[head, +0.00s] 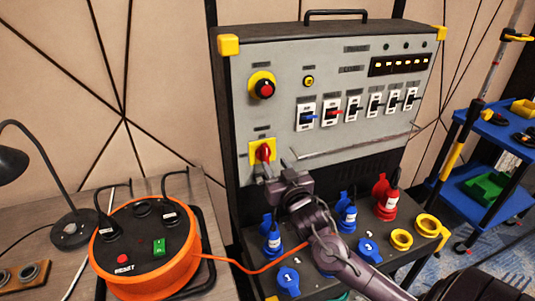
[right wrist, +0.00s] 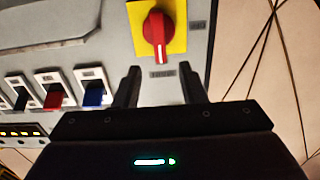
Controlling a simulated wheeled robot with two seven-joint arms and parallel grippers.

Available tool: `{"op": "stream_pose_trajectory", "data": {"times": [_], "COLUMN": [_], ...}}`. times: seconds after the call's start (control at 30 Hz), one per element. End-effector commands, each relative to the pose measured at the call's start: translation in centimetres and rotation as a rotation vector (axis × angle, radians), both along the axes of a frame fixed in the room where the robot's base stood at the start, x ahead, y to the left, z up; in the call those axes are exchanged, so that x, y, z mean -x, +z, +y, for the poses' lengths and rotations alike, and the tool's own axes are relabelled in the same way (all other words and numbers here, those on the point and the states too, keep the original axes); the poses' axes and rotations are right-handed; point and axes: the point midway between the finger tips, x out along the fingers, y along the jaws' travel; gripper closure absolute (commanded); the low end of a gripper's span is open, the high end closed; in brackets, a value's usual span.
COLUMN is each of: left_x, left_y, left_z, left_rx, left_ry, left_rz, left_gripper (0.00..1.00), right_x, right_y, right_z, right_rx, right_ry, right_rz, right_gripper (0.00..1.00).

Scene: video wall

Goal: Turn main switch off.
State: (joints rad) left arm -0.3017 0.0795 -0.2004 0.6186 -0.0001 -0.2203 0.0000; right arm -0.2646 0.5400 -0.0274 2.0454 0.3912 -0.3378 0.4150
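The main switch is a red rotary knob (head: 264,152) on a yellow square plate at the lower left of the grey panel. My right gripper (head: 279,168) is just below and in front of the knob in the head view. In the wrist view its two fingers (right wrist: 160,80) are spread with nothing between them, short of the knob and apart from it. My left gripper is not in view.
Blue, red and yellow sockets (head: 344,215) stand below. An orange cable reel (head: 145,250) is at left, a blue cart (head: 490,165) at right.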

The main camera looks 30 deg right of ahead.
Motion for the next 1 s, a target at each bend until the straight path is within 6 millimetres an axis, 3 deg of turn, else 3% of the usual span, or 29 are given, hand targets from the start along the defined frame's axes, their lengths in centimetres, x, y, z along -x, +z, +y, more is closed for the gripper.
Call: {"op": "stream_pose_trajectory", "data": {"times": [0.4, 0.8, 1.0], "left_x": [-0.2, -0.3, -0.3], "left_y": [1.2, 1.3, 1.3], "left_z": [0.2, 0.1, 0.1], "left_rx": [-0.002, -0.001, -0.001], "left_ry": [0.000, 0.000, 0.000], "left_rz": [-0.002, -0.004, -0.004], "left_gripper": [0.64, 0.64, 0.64], "right_x": [-5.8, -6.6, -6.6], "right_y": [0.0, -0.2, -0.2], "right_z": [-1.4, -1.6, -1.6], "right_rx": [0.002, 0.001, 0.001], "right_ry": [-0.001, 0.000, 0.000], "right_rz": [0.006, 0.008, 0.008], "right_gripper": [0.63, 0.63, 0.86]}}
